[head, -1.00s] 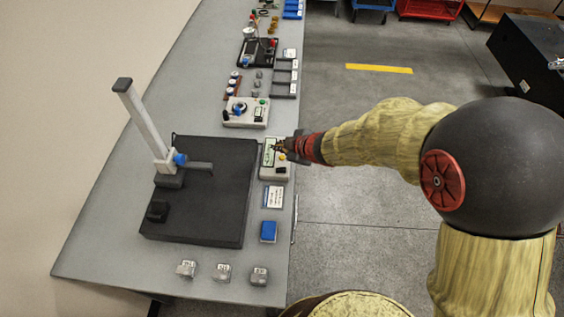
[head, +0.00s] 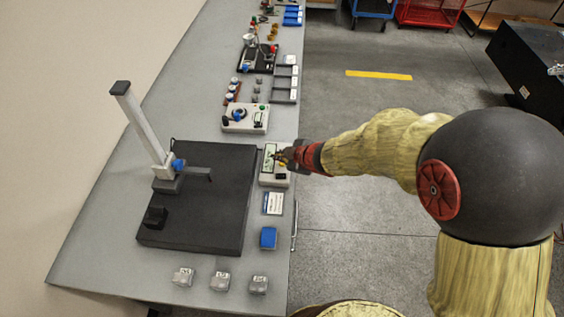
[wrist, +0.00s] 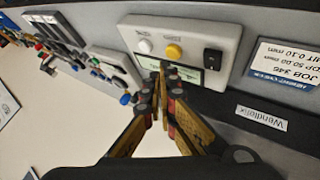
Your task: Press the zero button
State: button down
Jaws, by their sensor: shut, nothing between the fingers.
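A pale readout box (head: 267,181) stands at the right edge of the bench, beside the dark plate. In the wrist view the box (wrist: 133,33) carries a yellow button (wrist: 174,51), a white button (wrist: 145,46), a black rocker switch (wrist: 212,62) and a display (wrist: 187,77). I can read no zero label on either button. My gripper (head: 281,156) is shut and empty over the box. In the wrist view its fingertips (wrist: 163,69) lie just below the yellow button and cover part of the display. I cannot tell whether they touch the box.
A dark plate (head: 205,215) with an upright measuring stand (head: 143,130) is left of the box. A job card (head: 273,202) and a blue block (head: 268,238) lie nearer. Another control box (head: 245,117) stands farther back. Open floor is on the right.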

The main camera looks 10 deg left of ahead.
aim_at(281, 164)
jog(key=shift+f, duration=0.1)
dwell(0.6)
jog(key=shift+f, duration=0.35)
jog(key=shift+f+b, duration=0.45)
jog(key=shift+b, duration=0.1)
dwell(0.6)
jog(key=shift+r, duration=0.15)
jog(key=shift+r+p, duration=0.8)
jog(key=shift+p, duration=0.2)
notch_tip(281, 164, up, 5)
jog(key=p, duration=0.5)
jog(key=shift+f, duration=0.1)
dwell(0.6)
